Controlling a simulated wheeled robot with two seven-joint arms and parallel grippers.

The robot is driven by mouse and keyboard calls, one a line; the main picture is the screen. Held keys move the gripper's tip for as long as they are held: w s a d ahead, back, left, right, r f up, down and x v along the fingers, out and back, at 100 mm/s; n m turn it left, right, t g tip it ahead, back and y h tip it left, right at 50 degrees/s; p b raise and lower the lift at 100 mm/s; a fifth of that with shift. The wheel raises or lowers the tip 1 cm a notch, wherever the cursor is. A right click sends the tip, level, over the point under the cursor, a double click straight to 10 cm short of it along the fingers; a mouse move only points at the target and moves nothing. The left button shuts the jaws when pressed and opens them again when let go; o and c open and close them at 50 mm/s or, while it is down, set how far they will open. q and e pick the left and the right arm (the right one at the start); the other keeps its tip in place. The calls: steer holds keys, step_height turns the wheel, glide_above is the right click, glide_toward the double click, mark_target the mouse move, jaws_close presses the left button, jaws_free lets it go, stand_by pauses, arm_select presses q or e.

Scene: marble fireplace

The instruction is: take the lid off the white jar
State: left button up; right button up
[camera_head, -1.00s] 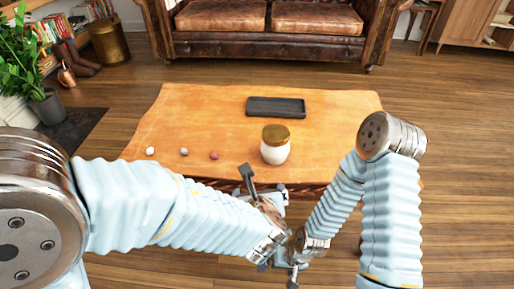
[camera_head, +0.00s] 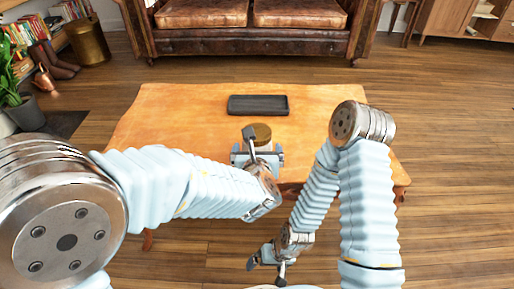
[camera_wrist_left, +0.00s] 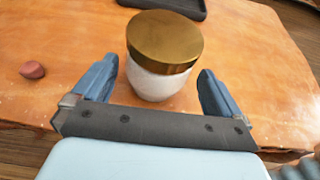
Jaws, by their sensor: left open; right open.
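The white jar (camera_wrist_left: 155,85) stands upright on the wooden table with its round gold-brown lid (camera_wrist_left: 165,38) on top. In the head view the lid (camera_head: 262,132) shows, while my left gripper hides most of the jar body. My left gripper (camera_head: 259,152) is open at the jar's near side. In the left wrist view its two blue fingers stand on either side of the jar, with gaps between them and it. My right gripper (camera_head: 266,261) is low in front of the table, away from the jar, open and empty.
A dark rectangular tray (camera_head: 258,112) lies on the table (camera_head: 165,115) behind the jar. A reddish pebble (camera_wrist_left: 32,70) lies left of the jar. A brown leather sofa (camera_head: 250,42) stands beyond the table. The table's right part behind my right arm looks clear.

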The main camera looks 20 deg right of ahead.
mark_target(257, 133)
arm_select(q)
steer(key=x, duration=0.4)
steer(key=shift+w, duration=0.15)
steer(key=c, duration=1.2)
steer(key=shift+r, duration=0.4)
step_height(257, 133, up, 2)
steer(key=shift+r+p, duration=0.1)
steer(key=shift+p, duration=0.3)
steer(key=s+a+r+p, duration=0.2)
steer(key=s+a+r, duration=0.6)
steer(key=s+r, duration=0.2)
steer(key=shift+s, duration=0.85)
steer(key=shift+d, duration=0.1)
